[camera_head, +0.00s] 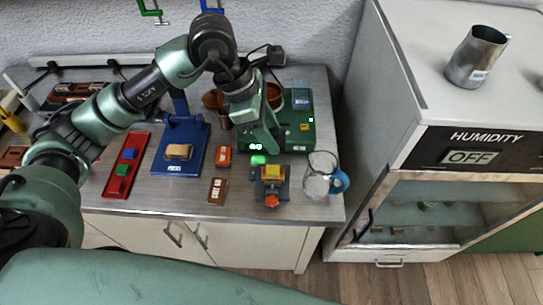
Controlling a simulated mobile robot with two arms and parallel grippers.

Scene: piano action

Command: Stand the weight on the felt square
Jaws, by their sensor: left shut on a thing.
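My left gripper (268,148) reaches down from the upper middle, over the front of a green device. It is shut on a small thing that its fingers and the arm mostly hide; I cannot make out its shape. A bright green patch (258,160) shows just below and left of the fingertips; I cannot tell whether it is the felt square. I cannot pick out the weight for certain. My right gripper is not in view.
The green device (297,138) stands behind the gripper. A dark block with a yellow top (272,172), an orange block (224,156), a brown label plate (217,190), a glass jug (320,175), a blue stand (186,155) and a red tray (118,188) crowd the bench (190,201).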

